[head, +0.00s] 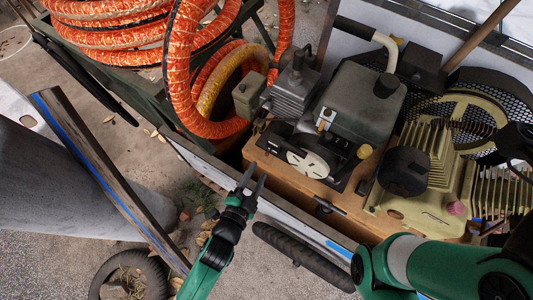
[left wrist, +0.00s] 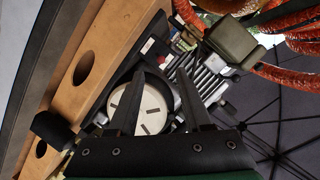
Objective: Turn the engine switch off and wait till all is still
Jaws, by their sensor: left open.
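The grey engine (head: 362,108) sits on the wooden deck of the cart, with a round white-faced starter cover (head: 308,163) on its near side. The cover also shows in the left wrist view (left wrist: 150,108), behind my fingers. My left gripper (head: 254,182) is open and empty, just left of the cart's near edge, pointing toward the engine. It also shows in the left wrist view (left wrist: 158,74). My right gripper cannot be made out.
Orange hose coils (head: 190,65) hang at the cart's back left. A beige finned compressor (head: 440,175) stands right of the engine. A dark tyre (head: 302,257) is below the cart edge. A wooden plank (head: 110,180) is at left.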

